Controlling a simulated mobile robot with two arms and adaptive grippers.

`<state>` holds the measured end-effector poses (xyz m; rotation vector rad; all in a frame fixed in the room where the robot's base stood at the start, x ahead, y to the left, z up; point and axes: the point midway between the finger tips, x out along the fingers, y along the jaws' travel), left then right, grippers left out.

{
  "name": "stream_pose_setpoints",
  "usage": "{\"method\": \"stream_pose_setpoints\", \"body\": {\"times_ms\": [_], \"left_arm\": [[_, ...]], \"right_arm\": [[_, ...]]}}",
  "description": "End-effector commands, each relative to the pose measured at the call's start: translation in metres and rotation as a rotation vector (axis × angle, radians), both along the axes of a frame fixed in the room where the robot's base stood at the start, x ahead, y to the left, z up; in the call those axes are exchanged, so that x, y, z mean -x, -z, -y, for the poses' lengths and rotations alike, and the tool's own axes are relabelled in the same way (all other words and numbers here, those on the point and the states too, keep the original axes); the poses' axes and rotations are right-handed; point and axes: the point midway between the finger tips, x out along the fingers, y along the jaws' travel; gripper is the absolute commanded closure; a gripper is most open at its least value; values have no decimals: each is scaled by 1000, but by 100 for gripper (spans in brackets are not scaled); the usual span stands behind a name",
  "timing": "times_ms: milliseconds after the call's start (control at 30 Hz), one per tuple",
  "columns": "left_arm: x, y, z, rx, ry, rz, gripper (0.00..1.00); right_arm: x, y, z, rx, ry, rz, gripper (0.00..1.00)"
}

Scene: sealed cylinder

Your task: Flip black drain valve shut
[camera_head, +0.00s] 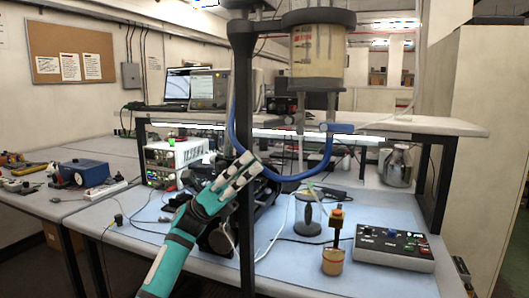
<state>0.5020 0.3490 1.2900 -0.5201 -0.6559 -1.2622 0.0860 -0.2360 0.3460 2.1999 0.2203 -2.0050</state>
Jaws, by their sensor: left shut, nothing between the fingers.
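A clear, yellowish cylinder (318,58) with dark end caps hangs at the top of the picture. Two short pipes come down from it. A blue fitting (338,128) sits below it, and a blue tube (303,176) loops from there to the left behind a black post. I cannot make out a black drain valve for certain. My left gripper (246,166) is teal with pale finger pads. It is shut and empty, overlapping the black post in the picture, left of and lower than the cylinder. My right gripper is not in view.
The black post (244,110) stands upright in front of the bench. A power supply (174,160) is to the left. The blue mat has bare patches.

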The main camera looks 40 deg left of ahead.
Motion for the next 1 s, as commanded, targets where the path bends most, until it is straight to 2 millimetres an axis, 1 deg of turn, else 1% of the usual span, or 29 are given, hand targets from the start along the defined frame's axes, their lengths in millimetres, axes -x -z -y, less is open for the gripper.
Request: {"method": "stream_pose_setpoints", "body": {"times_ms": [33, 100, 200, 333, 500, 1000], "left_arm": [[1, 9, -9, 2, -2, -5, 100], [4, 19, -18, 1, -1, -3, 100], [7, 31, -30, 0, -2, -2, 100], [9, 41, -40, -1, -1, -1, 100], [11, 45, -45, -1, 0, 0, 100], [11, 45, -44, -1, 1, 0, 100]], "right_arm": [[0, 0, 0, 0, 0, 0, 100], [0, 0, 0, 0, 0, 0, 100], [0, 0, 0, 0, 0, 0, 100], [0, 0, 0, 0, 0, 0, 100], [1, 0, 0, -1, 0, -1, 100], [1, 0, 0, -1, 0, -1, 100]]}}
